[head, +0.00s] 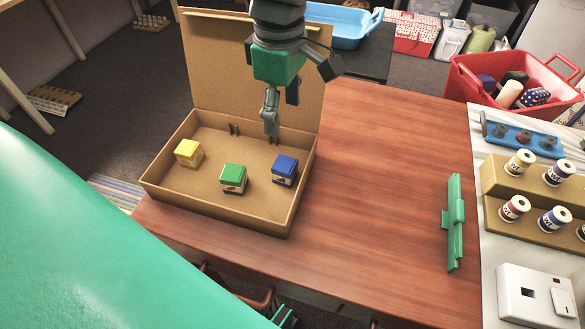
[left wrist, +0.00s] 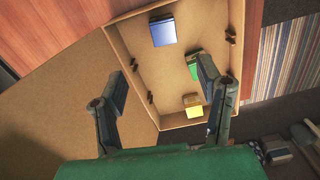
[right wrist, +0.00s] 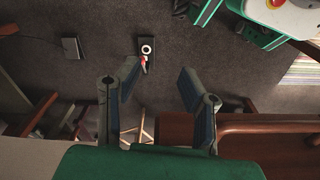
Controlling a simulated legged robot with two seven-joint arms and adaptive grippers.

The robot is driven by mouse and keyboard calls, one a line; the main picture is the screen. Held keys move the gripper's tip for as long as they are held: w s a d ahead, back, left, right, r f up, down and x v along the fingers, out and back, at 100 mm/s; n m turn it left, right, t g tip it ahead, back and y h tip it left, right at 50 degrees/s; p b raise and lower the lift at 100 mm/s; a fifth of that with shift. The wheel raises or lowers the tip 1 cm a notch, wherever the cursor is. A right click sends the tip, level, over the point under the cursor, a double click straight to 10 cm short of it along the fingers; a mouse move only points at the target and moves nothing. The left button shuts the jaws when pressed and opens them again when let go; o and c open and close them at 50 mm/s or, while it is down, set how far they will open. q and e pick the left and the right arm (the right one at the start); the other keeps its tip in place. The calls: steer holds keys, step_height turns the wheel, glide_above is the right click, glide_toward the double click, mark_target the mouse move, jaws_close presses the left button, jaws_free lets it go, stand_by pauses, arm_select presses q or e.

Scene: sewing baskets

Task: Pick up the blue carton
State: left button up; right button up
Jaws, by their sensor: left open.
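The blue carton (head: 284,170) stands upright in the right part of an open cardboard box (head: 215,208), next to the green carton (head: 233,178) and apart from it. The yellow carton (head: 188,153) is at the box's left. My left gripper (head: 281,112) is open and empty, above the box's back right part, behind and above the blue carton. In the left wrist view, the blue carton (left wrist: 163,31) is beyond the spread fingers (left wrist: 162,78), and one finger partly hides the green carton (left wrist: 193,66). My right gripper (right wrist: 160,82) is open and empty over the floor.
The box's raised lid (head: 222,65) stands behind it, close to my left gripper. The wooden table (head: 375,170) is clear right of the box up to a green bar-shaped object (head: 455,222). Spools (head: 515,207) on a stepped stand and a red basket (head: 520,108) are further right.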

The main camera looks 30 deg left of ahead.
mark_target(285, 164)
arm_select(q)
step_height(285, 164, down, 8)
steer(key=shift+s+f+b, duration=0.1)
steer(key=shift+f+b, duration=0.1)
steer(key=shift+b, duration=1)
steer(key=f, duration=0.1)
steer(key=f+b, duration=0.1)
steer(key=f, duration=0.1)
steer(key=f+b, duration=0.1)
steer(key=f, duration=0.1)
steer(key=shift+s+d+f, duration=0.15)
steer(key=shift+s+d, duration=0.05)
steer(key=shift+d, duration=0.05)
steer(key=c, duration=1.2)
